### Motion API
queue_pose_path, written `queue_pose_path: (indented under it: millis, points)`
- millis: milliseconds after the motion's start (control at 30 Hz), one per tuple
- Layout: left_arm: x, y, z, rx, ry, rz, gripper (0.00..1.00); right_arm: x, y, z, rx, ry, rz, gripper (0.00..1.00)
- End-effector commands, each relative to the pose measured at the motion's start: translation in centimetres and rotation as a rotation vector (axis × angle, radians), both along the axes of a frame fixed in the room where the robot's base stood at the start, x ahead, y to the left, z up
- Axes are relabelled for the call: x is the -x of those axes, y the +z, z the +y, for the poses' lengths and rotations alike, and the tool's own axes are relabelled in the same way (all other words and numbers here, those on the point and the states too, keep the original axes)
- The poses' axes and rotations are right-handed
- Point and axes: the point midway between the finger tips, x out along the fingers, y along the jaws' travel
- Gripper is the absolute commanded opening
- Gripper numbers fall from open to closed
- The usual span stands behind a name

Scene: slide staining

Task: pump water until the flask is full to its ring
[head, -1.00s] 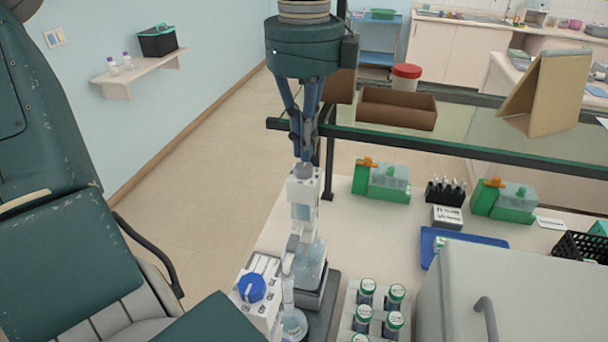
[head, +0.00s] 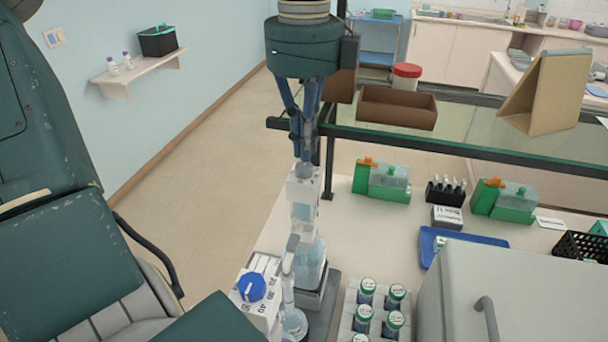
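The pump (head: 303,190), a white dispenser head, stands upright on a clear bottle of bluish liquid (head: 313,262) at bottom centre. Its spout (head: 291,250) points down on the left side over the flask (head: 293,322). The flask is clear, with a narrow neck and pale liquid low in its round body. Its ring and exact level are too small to make out. My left gripper (head: 306,157) points straight down at the top of the pump, with its fingers close together there. Whether they grip the top or only touch it is unclear. My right gripper is out of view.
A white device with a blue knob (head: 252,287) stands left of the flask. A rack of capped vials (head: 365,316) is to the right, beside a large grey box (head: 500,280). A glass shelf with a dark green rail (head: 450,149) runs behind.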

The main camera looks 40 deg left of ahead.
Motion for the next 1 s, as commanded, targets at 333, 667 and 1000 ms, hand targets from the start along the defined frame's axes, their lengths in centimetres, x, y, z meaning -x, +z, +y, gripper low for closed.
queue_pose_path:
  millis: [333,667,1000]
  points:
    - [0.0,-1.4,0.0,-0.001,0.0,0.0,0.0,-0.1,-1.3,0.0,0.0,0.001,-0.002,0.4]
    - [0.0,-2.6,0.0,-0.001,0.0,0.001,0.0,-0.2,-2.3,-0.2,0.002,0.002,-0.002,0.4]
    - [0.0,-2.9,0.0,0.0,0.0,0.002,0.0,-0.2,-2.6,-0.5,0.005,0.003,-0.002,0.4]
